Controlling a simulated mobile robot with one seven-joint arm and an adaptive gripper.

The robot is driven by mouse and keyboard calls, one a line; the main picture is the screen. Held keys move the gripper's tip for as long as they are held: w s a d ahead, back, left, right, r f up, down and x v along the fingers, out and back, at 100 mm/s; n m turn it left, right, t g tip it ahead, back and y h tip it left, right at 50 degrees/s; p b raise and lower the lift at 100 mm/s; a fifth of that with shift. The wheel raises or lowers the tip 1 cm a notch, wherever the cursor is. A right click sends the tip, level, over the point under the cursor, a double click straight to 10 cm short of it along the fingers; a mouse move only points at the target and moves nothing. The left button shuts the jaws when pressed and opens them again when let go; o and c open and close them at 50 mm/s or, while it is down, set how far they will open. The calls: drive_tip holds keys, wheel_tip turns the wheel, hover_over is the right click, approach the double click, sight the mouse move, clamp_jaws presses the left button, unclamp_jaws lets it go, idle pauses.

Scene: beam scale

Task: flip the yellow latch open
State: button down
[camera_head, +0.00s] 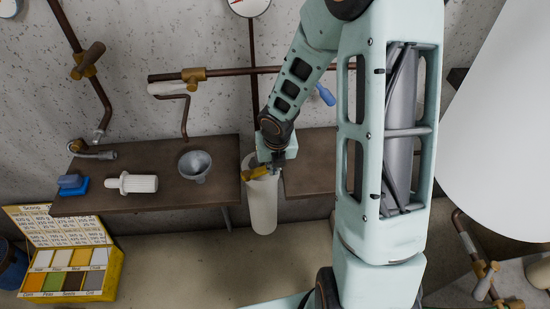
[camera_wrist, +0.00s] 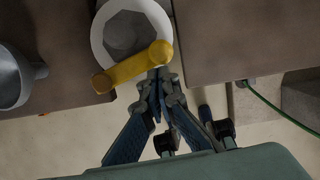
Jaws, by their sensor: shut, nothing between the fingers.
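The yellow latch (camera_wrist: 132,68) lies slantwise across the near part of the round top of a white cylinder (camera_wrist: 100,36), with its rounded end at the right. In the head view the latch (camera_head: 258,172) shows on top of the tall white cylinder (camera_head: 263,208), which stands in the gap between two brown shelves. My gripper (camera_wrist: 156,78) is shut and empty, its fingertips at the near side of the latch's rounded end. I cannot tell whether they touch. In the head view my gripper (camera_head: 273,163) is partly hidden by my wrist.
A yellow chart box (camera_head: 68,255) stands lower left. Copper pipes (camera_head: 225,73) run along the wall. A green cable (camera_wrist: 266,102) hangs at right.

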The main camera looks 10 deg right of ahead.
drive_tip(key=v, duration=1)
drive_tip(key=shift+s, duration=0.25)
